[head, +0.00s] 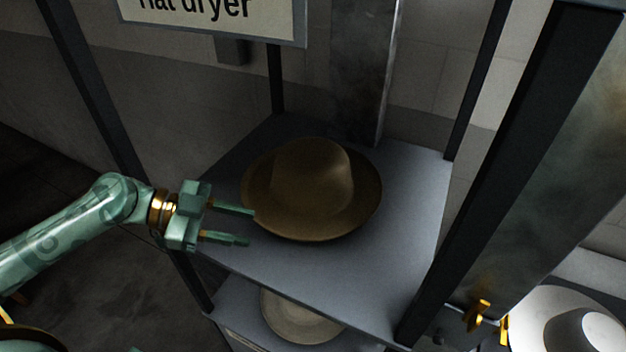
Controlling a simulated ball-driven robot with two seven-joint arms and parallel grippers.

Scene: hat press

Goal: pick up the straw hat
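A brown, wide-brimmed hat (312,180), which appears to be the straw hat, rests crown up on the grey upper shelf (410,240). My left gripper (251,227) comes in from the left at the shelf's left side. Its two green fingers are apart and point right toward the hat, with nothing held between them. The upper fingertip overlaps the left brim edge in the picture; I cannot tell whether it touches. My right gripper is not in view.
Dark posts (482,160) frame the shelf, and a metal column (362,70) stands behind the hat. A sign (215,15) hangs above. A paler hat (295,315) lies on the lower shelf. A white hat (545,315) is at right beside brass fittings (477,316).

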